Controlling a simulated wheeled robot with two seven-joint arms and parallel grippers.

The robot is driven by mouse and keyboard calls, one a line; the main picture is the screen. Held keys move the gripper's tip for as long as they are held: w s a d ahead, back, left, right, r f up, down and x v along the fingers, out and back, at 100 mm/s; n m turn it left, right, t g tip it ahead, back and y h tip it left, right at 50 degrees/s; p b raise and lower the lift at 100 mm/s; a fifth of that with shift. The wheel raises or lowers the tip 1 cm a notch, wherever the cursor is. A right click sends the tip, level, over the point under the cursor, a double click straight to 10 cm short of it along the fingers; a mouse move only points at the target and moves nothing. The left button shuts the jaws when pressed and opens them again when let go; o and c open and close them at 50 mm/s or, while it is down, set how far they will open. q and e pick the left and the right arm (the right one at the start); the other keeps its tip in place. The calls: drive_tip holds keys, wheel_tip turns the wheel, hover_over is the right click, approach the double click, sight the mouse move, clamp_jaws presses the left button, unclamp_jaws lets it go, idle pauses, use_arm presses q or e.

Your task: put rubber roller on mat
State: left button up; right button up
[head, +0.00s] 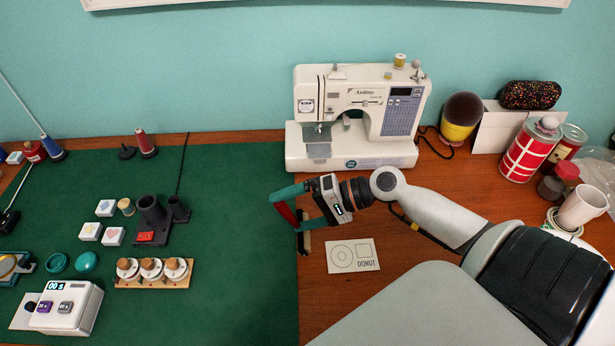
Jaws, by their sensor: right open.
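The green mat (230,290) covers the left and middle of the table. My right gripper (283,212) reaches in from the right, over the mat's right edge in front of the sewing machine. Its teal fingers are apart. A red piece shows between the fingers; I cannot tell whether it is held or part of the gripper. A small dark and tan object (303,243), perhaps the rubber roller, lies just below the gripper at the mat's right edge, partly hidden by it. My left gripper is out of view.
A sewing machine (355,120) stands behind the gripper. A white donut card (352,256) lies right of the mat. Stamps, bottles and a timer box (65,308) crowd the mat's left. The mat between them and the gripper is clear. Cans and a mug (580,207) stand far right.

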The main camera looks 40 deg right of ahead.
drive_tip(key=v, duration=1.2)
drive_tip(key=shift+b, duration=0.4)
drive_tip(key=c, duration=0.8)
drive_tip(key=shift+d, duration=0.1)
